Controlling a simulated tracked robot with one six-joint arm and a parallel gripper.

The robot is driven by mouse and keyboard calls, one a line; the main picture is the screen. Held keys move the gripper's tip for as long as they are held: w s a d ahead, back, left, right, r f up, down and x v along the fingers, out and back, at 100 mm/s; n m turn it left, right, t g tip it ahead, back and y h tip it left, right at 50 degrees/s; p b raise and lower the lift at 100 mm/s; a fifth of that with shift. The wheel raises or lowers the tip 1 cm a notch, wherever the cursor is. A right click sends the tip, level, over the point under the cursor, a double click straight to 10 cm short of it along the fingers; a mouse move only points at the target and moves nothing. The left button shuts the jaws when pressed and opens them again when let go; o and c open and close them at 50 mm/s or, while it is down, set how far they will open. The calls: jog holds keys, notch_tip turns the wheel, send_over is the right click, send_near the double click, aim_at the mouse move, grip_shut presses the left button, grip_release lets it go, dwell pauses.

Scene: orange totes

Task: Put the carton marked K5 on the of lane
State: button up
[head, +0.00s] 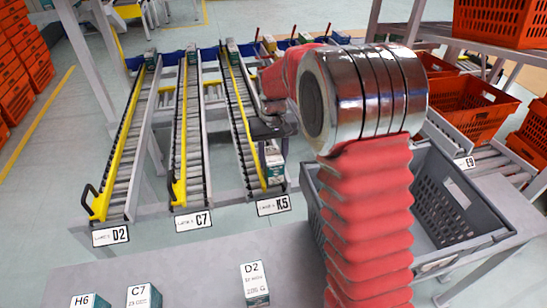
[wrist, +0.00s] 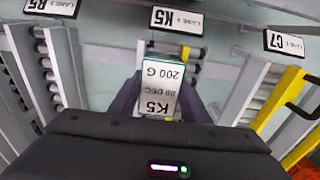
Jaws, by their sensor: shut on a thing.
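The carton marked K5 (wrist: 160,92) has a white label reading K5 and 200 G and teal sides. It shows upside down in the wrist view, between the dark fingers of my gripper (wrist: 158,103). In the head view the carton (head: 274,168) is at the near end of the K5 lane (head: 240,110), just behind the K5 lane sign (head: 273,205). My gripper (head: 272,148) is shut on it from above. The K5 sign also shows beyond the carton in the wrist view (wrist: 177,20). I cannot tell whether the carton touches the rollers.
The C7 lane (head: 181,130) and D2 lane (head: 128,140) run to the left, with yellow rails. Cartons H6 (head: 85,302), C7 (head: 143,297) and D2 (head: 254,284) stand on the front bench. A grey crate (head: 455,215) and orange totes (head: 465,105) are at right.

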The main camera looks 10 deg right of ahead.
jog(key=o, duration=1.3)
notch_tip(320, 180, up, 14)
jog(key=shift+f, duration=0.15)
dwell(0.7)
